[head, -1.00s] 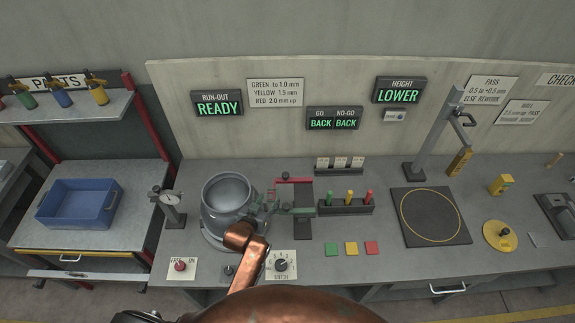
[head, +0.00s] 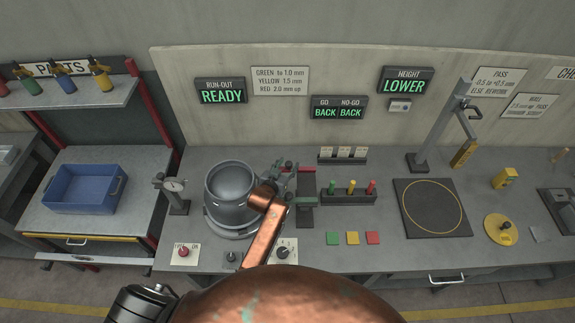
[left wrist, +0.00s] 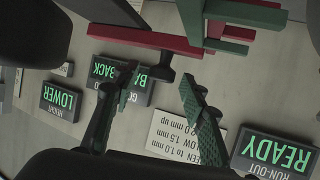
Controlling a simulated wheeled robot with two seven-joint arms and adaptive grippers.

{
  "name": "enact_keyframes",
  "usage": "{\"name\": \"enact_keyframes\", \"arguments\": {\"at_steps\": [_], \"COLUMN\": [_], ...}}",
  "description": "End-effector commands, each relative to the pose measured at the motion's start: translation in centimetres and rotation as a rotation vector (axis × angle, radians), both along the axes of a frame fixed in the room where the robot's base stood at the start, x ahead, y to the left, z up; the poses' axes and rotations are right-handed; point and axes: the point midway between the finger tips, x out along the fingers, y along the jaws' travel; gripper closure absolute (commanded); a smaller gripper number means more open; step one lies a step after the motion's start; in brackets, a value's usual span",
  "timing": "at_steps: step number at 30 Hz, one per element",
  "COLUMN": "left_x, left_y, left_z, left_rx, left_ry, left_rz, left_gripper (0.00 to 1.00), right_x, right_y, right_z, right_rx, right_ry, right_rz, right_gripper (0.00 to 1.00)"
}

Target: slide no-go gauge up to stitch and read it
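The red no-go gauge (head: 307,169) is partly hidden behind my left arm, to the right of the grey cylinder (head: 230,183). In the left wrist view a red bar (left wrist: 140,38) and a green bar (left wrist: 190,22) cross the top. My left gripper (head: 284,168) is near the gauges, right of the cylinder's rim. The gauge display (head: 338,107) reads GO BACK, NO-GO BACK. My right gripper is not in view.
A dial indicator (head: 174,187) stands left of the cylinder. A rack of coloured pegs (head: 348,198) stands right of the gauges. A knob panel (head: 284,251) is at the front. A black pad (head: 403,208) and height stand (head: 420,162) are further right.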

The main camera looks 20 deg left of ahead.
Motion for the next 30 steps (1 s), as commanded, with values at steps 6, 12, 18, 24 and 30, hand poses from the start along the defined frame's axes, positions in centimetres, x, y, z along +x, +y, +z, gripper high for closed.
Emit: {"name": "enact_keyframes", "arguments": {"at_steps": [6,12,18,24,30], "left_x": [0.00,-0.02,-0.02,-0.03,-0.03], "left_y": [0.01,0.01,0.00,-0.02,-0.03], "left_z": [0.00,0.01,0.01,0.00,0.00], "left_rx": [0.000,0.000,0.000,0.000,-0.001], "left_ry": [0.000,0.000,0.000,0.000,0.000], "left_rz": [0.000,0.000,0.000,0.000,-0.001], "left_gripper": [0.62,0.76,0.90,1.00,1.00], "right_x": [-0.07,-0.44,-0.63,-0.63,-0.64], "right_y": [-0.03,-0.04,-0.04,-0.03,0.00], "right_z": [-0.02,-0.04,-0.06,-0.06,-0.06], "right_rx": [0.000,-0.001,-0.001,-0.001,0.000], "right_ry": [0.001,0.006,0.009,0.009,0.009], "right_rz": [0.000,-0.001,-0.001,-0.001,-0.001], "right_gripper": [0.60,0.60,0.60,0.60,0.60]}}
